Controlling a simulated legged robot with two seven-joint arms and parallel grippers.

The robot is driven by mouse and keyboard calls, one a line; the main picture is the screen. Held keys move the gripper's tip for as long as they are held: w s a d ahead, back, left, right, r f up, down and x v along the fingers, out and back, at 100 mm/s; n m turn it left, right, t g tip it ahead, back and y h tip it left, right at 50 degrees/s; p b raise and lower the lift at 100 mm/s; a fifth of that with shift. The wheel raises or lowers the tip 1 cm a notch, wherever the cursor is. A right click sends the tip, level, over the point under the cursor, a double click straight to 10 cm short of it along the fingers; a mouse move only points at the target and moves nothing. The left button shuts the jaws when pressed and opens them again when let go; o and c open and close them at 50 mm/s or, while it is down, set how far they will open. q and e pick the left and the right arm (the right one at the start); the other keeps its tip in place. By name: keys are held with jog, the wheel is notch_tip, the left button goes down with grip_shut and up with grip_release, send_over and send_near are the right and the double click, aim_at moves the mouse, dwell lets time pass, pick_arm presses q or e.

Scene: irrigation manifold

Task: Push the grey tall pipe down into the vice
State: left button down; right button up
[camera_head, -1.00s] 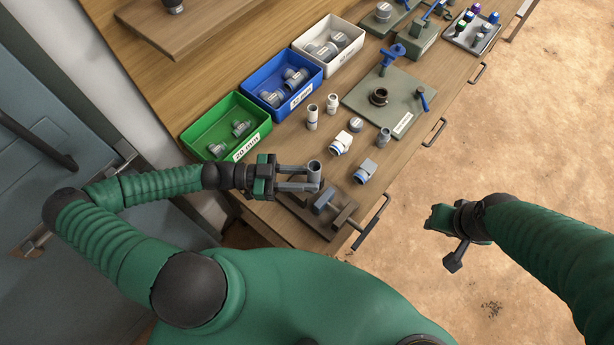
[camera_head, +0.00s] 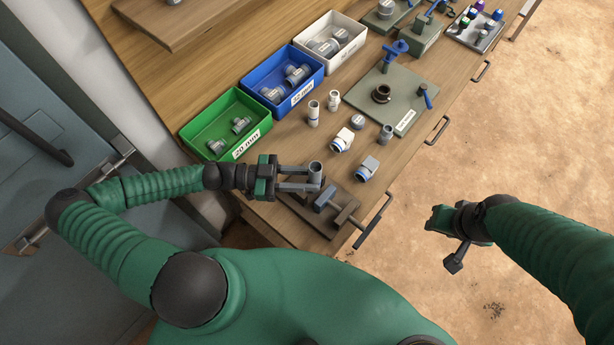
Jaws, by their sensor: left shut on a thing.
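The grey tall pipe (camera_head: 316,171) is upright between the fingers of my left gripper (camera_head: 305,179), near the front edge of the bench. My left gripper is shut on it. The vice (camera_head: 344,215) appears to be the dark base with a grey T-shaped part, just below and right of the gripper. The pipe overlaps the vice's back left side in this view. I cannot tell whether its lower end is inside the vice, because the fingers hide it. My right gripper (camera_head: 452,246) hangs over the floor, away from the bench, and its opening is unclear.
Green (camera_head: 196,133), blue (camera_head: 247,89) and white (camera_head: 302,42) bins with fittings line the back of the bench. Loose fittings (camera_head: 342,140) lie behind the vice. A grey-green plate (camera_head: 398,90) with a dark ring stands farther right. Drawer handles (camera_head: 376,222) stick out in front.

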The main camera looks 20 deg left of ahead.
dwell(0.3)
pick_arm(q)
jog(key=shift+f+b, duration=0.2)
jog(key=shift+b, duration=0.1)
jog(key=shift+f, duration=0.1)
dwell(0.3)
jog(key=shift+f+b, duration=0.1)
jog(key=shift+b, duration=0.2)
jog(key=shift+f+b, duration=0.45)
dwell(0.6)
jog(key=shift+f+b, duration=0.6)
